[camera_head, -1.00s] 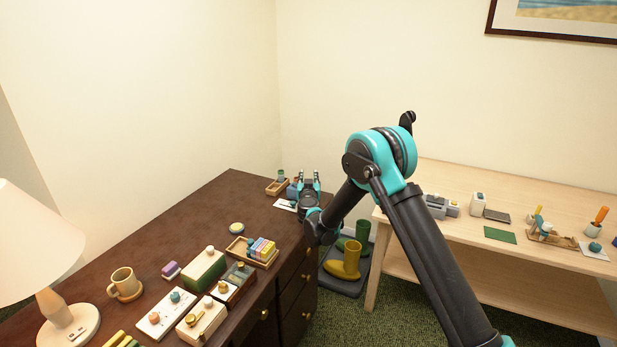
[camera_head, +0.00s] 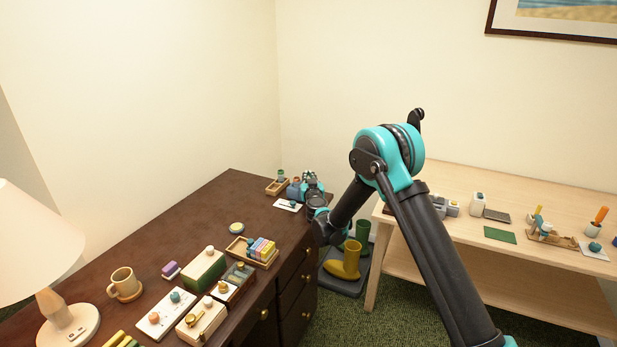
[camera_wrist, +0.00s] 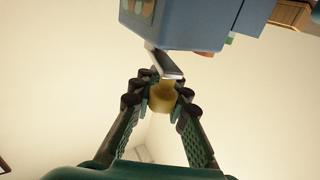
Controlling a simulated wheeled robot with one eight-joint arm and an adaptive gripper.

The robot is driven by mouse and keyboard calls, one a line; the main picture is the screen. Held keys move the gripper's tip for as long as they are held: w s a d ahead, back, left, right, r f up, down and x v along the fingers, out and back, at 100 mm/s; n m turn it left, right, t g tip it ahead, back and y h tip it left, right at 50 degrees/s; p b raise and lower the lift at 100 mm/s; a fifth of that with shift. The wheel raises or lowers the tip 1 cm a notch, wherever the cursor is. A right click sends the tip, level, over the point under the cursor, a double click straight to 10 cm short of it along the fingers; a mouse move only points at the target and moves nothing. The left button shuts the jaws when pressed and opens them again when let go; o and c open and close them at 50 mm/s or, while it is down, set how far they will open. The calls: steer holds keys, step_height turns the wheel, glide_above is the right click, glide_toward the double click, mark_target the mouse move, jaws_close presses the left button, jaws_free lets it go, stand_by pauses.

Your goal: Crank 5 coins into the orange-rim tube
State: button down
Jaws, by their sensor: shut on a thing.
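A blue box (camera_wrist: 185,22) fills the top of the wrist view, with a grey metal crank arm (camera_wrist: 165,64) below it. A yellow crank knob (camera_wrist: 162,97) sits at the end of that arm. My gripper (camera_wrist: 162,92) has its fingers closed around the knob. In the head view my gripper (camera_head: 311,180) is at the far end of the dark desk, beside the small blue box (camera_head: 294,190), which it partly hides. A small orange piece (camera_wrist: 229,40) shows at the box's edge; I cannot tell whether it is the tube's rim. No coins can be made out clearly.
A wooden tray (camera_head: 270,189) stands left of the blue box, and a white card (camera_head: 286,205) lies in front. The dark desk (camera_head: 205,215) also carries a mug (camera_head: 124,284), lamp (camera_head: 68,325) and several boxes. A pale table (camera_head: 470,250) stands right.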

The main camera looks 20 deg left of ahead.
steer(key=n+g+y, duration=0.1)
steer(key=y, duration=0.1)
steer(key=n+g+y, duration=0.2)
steer(key=d+n+g+y, duration=0.1)
steer(key=n+g+y, duration=0.2)
steer(key=n+g, duration=0.1)
steer(key=g, duration=0.1)
steer(key=n+g+y, duration=0.2)
steer(key=g, duration=0.1)
steer(key=shift+d+n+g, duration=0.15)
steer(key=shift+n+g, duration=0.15)
steer(key=shift+n, duration=0.1)
steer(key=n+g, duration=0.2)
steer(key=g, duration=0.1)
steer(key=n+g, duration=0.2)
steer(key=g, duration=0.2)
steer(key=shift+w+d+n+y, duration=0.15)
steer(key=shift+n+y, duration=0.15)
steer(key=shift+d+n+g+h, duration=0.1)
steer(key=shift+n+g+h, duration=0.4)
steer(key=shift+n+g, duration=0.8)
steer(key=shift+d+n+g+h, duration=0.1)
steer(key=shift+n+g+h, duration=0.5)
steer(key=shift+g, duration=1.2)
steer(key=shift+n+g, duration=0.4)
steer(key=c, duration=1.5)
jaws_free()
steer(key=shift+a, duration=0.1)
steer(key=shift+o, duration=0.2)
steer(key=shift+w, duration=0.1)
